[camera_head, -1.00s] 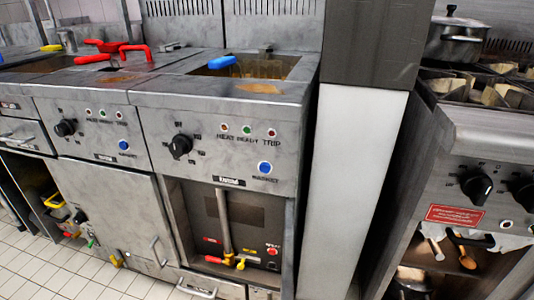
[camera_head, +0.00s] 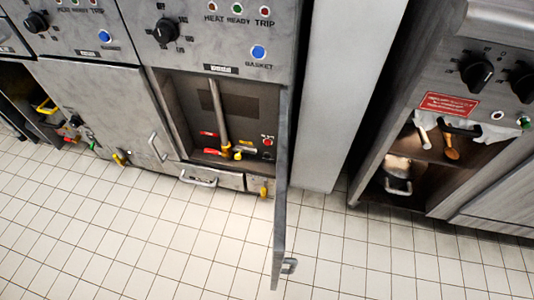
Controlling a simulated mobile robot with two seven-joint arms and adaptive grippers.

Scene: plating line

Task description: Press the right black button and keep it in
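The right fryer cabinet stands open, with its door (camera_head: 281,200) swung out toward me and seen nearly edge-on. Inside, on the right side of the panel, there is a small red button (camera_head: 268,142). A small dark spot just below it may be a black button, but it is too small to tell, and I cannot tell whether it is pressed. Left of it are a vertical pipe (camera_head: 218,110) with a yellow fitting (camera_head: 226,150) and red-handled levers (camera_head: 209,134). Neither of my grippers is in view.
Above the cabinet is a control panel with a black knob (camera_head: 166,30) and a blue basket button (camera_head: 259,53). A white panel (camera_head: 345,90) and a range with black knobs (camera_head: 477,72) stand to the right. The tiled floor (camera_head: 150,230) in front is clear.

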